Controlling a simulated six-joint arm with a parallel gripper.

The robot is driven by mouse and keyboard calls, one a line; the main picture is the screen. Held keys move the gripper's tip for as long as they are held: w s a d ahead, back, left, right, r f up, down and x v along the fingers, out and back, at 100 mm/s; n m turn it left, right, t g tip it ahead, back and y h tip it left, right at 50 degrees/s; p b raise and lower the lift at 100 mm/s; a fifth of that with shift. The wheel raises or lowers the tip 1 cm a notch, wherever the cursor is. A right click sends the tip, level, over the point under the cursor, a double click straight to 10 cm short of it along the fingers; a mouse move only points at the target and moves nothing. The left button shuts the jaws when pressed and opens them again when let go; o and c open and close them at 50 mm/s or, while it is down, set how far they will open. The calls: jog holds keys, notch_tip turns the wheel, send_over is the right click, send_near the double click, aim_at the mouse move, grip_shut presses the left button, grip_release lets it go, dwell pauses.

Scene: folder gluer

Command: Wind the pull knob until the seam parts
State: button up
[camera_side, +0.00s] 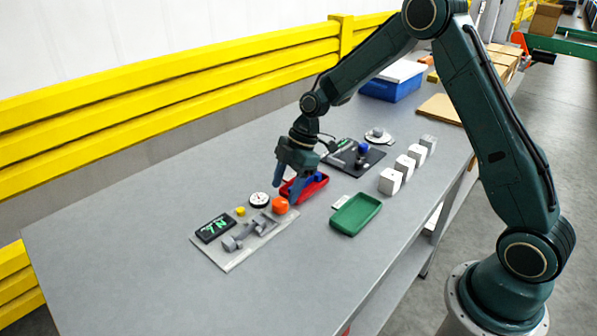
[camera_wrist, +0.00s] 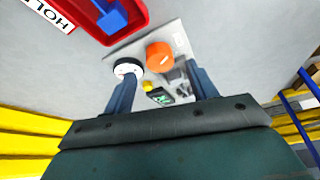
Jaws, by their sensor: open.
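The orange pull knob (camera_side: 280,205) sits at the upper right end of a light grey tester plate (camera_side: 233,258). In the wrist view the knob (camera_wrist: 159,56) has a small pale mark and lies ahead of the fingers. Grey clamp parts (camera_side: 247,234), a round white dial (camera_side: 259,199), a small yellow button (camera_side: 241,211) and a black display (camera_side: 214,229) with green characters share the plate. I cannot make out a seam sample clearly. My gripper (camera_side: 287,192) is open and empty, fingers pointing down close to the knob; contact cannot be told.
A red tray (camera_side: 314,188) with a blue piece lies just behind the gripper; its label reads "HOL", cut off. A green tray (camera_side: 357,214), white blocks (camera_side: 390,181) and a black plate (camera_side: 345,162) stand to the right. The table's left is clear.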

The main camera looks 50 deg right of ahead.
aim_at(280, 201)
jog(key=shift+x, duration=1.9)
jog(key=c, duration=1)
jog(key=shift+m, duration=0.5)
jog(key=m, duration=0.1)
jog(key=m+t, duration=0.1)
jog(key=m, duration=0.1)
jog(key=shift+s+a+t+h, duration=0.1)
jog(key=shift+s+t+h, duration=0.05)
jog(key=shift+t+h, duration=0.2)
jog(key=shift+m+t+h, duration=0.45)
jog(key=shift+m+h, duration=0.1)
jog(key=shift+m, duration=1.45)
